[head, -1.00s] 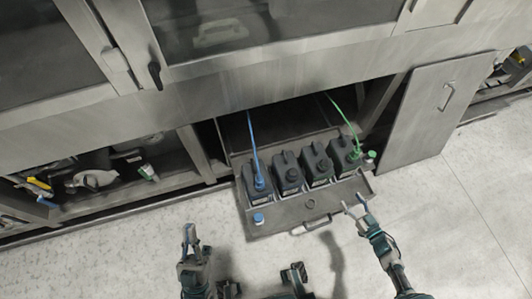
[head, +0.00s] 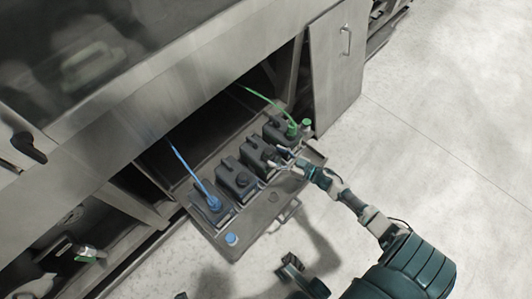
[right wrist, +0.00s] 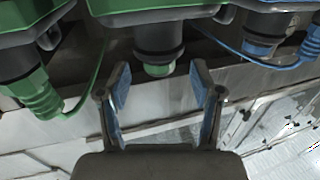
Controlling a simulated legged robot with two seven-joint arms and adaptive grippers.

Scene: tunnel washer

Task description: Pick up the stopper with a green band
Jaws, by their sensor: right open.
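My right gripper (right wrist: 158,85) is open, one finger each side of the stopper's line, with nothing held. In the head view, that gripper (head: 285,155) is beside the canister second from the right (head: 257,151) and hides part of its front. Only a small tip of my left gripper (head: 181,295) seems to show at the bottom edge; its jaws are hidden.
A green hose connector (head: 291,130) is on the rightmost canister, a blue one (head: 214,203) on the leftmost. A blue-banded stopper (right wrist: 262,45) is close to the right.

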